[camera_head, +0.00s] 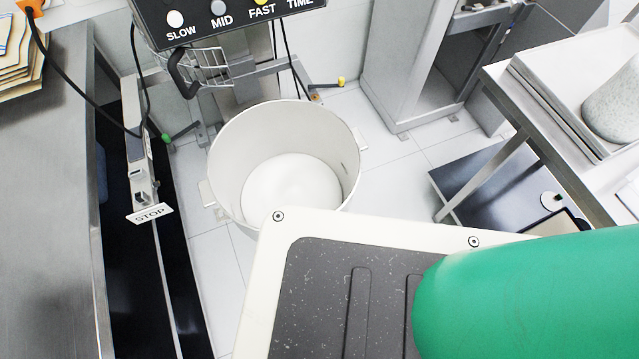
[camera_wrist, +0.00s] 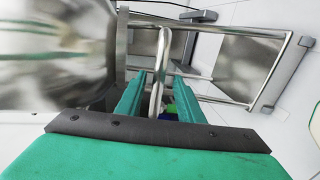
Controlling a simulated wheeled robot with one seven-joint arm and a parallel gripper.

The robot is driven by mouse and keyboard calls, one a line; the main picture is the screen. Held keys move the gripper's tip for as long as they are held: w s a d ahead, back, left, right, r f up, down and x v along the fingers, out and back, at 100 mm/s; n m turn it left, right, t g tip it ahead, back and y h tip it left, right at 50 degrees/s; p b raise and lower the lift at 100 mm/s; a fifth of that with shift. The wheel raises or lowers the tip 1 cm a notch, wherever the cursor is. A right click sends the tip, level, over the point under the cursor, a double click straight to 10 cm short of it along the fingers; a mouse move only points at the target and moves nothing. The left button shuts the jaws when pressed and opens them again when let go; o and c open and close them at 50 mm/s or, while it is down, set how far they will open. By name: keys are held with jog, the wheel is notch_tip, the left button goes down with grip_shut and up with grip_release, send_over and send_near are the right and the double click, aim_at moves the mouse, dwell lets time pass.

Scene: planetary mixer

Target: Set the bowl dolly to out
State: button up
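In the wrist view my gripper (camera_wrist: 160,85) has its two green fingers on either side of an upright metal loop handle (camera_wrist: 160,62). Gaps show beside the loop, so the fingers look open around it. The loop stands by a low metal frame (camera_wrist: 232,97), which may be the bowl dolly; I cannot tell for sure. In the head view the large pale bowl (camera_head: 228,152) stands below the mixer's control panel (camera_head: 215,22), empty, with side lugs. No dolly shows clearly under it there. My gripper is out of sight in the head view.
A large shiny metal surface (camera_wrist: 50,60) fills the left of the wrist view. A steel table (camera_head: 545,120) stands at right. White tiled floor (camera_head: 405,165) shows right of the bowl.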

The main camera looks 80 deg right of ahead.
jog(key=v, duration=0.5)
jog(key=shift+d, duration=0.1)
dwell(0.4)
jog(key=w+a+r+m+t+y, duration=0.2)
jog(key=w+a+r+y, duration=0.2)
jog(key=r, duration=0.8)
jog(key=w+a+r+m+t+y, duration=0.2)
jog(key=w+a+r+y, duration=0.3)
jog(key=r, duration=0.6)
jog(key=w+a+r+m+t+y, duration=0.2)
jog(key=a+r, duration=0.6)
jog(key=r, duration=0.4)
jog(key=w+t+y, duration=0.1)
jog(key=w+y, duration=0.1)
jog(key=shift+w+a+r, duration=0.2)
jog(key=shift+w+r, duration=0.1)
jog(key=shift+w, duration=0.05)
jog(key=shift+w+d, duration=0.1)
jog(key=shift+d, duration=0.05)
